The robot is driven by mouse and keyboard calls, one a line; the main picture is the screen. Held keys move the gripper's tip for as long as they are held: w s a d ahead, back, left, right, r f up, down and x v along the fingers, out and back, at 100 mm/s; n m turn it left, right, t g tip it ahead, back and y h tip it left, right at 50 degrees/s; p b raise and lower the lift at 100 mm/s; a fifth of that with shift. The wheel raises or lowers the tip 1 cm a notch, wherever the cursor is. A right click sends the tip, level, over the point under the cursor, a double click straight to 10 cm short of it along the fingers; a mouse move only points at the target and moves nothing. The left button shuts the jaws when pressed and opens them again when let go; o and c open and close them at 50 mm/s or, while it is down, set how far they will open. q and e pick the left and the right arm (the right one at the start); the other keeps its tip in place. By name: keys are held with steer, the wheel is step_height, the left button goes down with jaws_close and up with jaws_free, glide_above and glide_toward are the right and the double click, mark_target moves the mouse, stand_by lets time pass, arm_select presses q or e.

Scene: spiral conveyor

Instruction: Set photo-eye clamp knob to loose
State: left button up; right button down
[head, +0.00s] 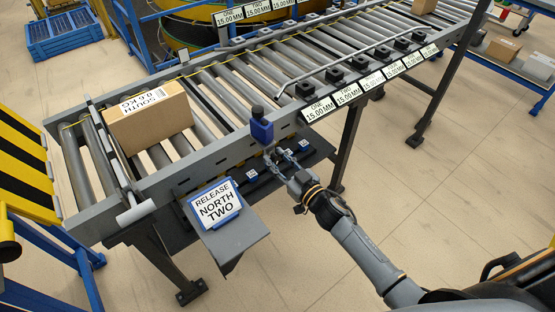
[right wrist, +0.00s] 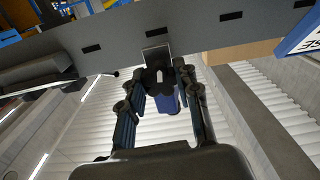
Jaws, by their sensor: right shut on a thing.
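The photo-eye (head: 262,130) is a dark blue box with a black top, mounted on the near side rail of the roller conveyor. In the right wrist view its blue body (right wrist: 166,101) shows behind the clamp knob (right wrist: 158,84). The knob is black and lobed with a pale pointer mark, below a grey bracket on the rail. My right gripper (head: 282,157) is at the knob just below the photo-eye. My left gripper is in neither view.
A cardboard box (head: 150,122) lies on the rollers at left. A sign reading "RELEASE NORTH TWO" (head: 217,203) stands on a grey shelf left of my right gripper. Labelled black stops line the rail to the right. A conveyor leg (head: 350,142) stands close behind.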

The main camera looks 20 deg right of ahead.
steer(key=n, duration=0.5)
steer(key=shift+n+b, duration=0.3)
steer(key=shift+b, duration=0.1)
steer(key=n+b, duration=0.1)
steer(key=n, duration=0.3)
steer(key=shift+f, duration=0.1)
steer(key=n+b, duration=0.1)
steer(key=n, duration=0.4)
steer(key=n+b, duration=0.1)
steer(key=n, duration=0.4)
steer(key=shift+b, duration=0.35)
steer(key=n+b, duration=0.1)
steer(key=n, duration=0.8)
steer(key=shift+n+b, duration=0.3)
steer(key=shift+b, duration=0.05)
steer(key=n, duration=0.8)
steer(key=shift+n, duration=0.6)
